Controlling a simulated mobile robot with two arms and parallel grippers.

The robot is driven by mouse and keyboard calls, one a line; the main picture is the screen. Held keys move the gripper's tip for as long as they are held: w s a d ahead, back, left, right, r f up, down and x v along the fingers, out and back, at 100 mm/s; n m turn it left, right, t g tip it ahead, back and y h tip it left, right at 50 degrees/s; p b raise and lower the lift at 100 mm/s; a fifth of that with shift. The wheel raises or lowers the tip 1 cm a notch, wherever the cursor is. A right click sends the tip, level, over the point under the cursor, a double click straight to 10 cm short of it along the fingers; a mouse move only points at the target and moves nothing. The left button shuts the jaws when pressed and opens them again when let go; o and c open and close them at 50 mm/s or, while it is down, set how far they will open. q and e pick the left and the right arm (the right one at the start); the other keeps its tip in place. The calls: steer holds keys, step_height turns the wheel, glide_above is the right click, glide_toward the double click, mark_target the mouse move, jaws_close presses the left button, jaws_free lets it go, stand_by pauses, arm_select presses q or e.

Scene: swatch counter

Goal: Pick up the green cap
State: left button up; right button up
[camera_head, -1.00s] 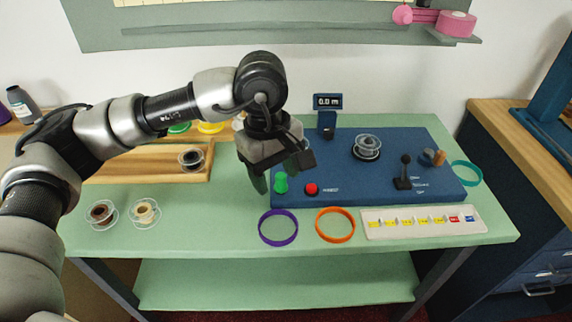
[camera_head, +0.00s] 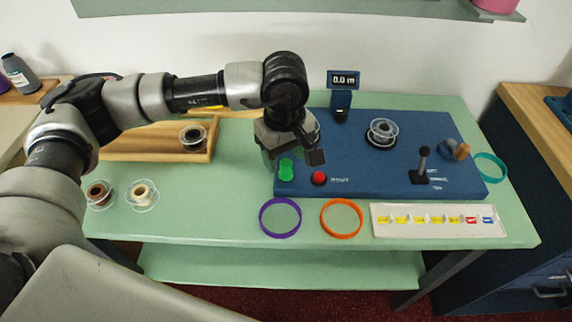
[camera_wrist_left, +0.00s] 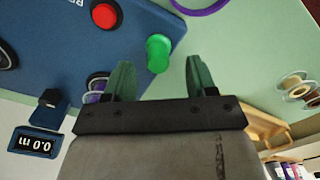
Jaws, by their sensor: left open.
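The green cap (camera_head: 286,169) stands on the left front corner of the blue panel (camera_head: 350,185), left of the red button (camera_head: 319,177). In the left wrist view the green cap (camera_wrist_left: 158,52) shows beyond the fingertips, in line with the gap between them. My left gripper (camera_wrist_left: 158,75) is open and empty, its two green fingers apart. In the head view my left gripper (camera_head: 284,158) is just behind and above the cap, its fingers partly hidden. My right gripper does not show.
A purple ring (camera_head: 280,218) and an orange ring (camera_head: 341,218) lie in front of the panel. A black lever (camera_head: 422,165) and a spool (camera_head: 382,132) stand on it. A small display (camera_head: 344,80) rises behind. Two spools (camera_head: 143,195) lie at the left.

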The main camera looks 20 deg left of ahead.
mark_target(286, 162)
arm_select(q)
step_height(286, 162, down, 3)
steer(key=shift+d+f, duration=0.1)
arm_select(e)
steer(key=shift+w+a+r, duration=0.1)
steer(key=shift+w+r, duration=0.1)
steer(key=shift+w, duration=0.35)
arm_select(q)
steer(key=shift+c, duration=0.3)
steer(key=c, duration=0.9)
steer(key=shift+c, duration=0.2)
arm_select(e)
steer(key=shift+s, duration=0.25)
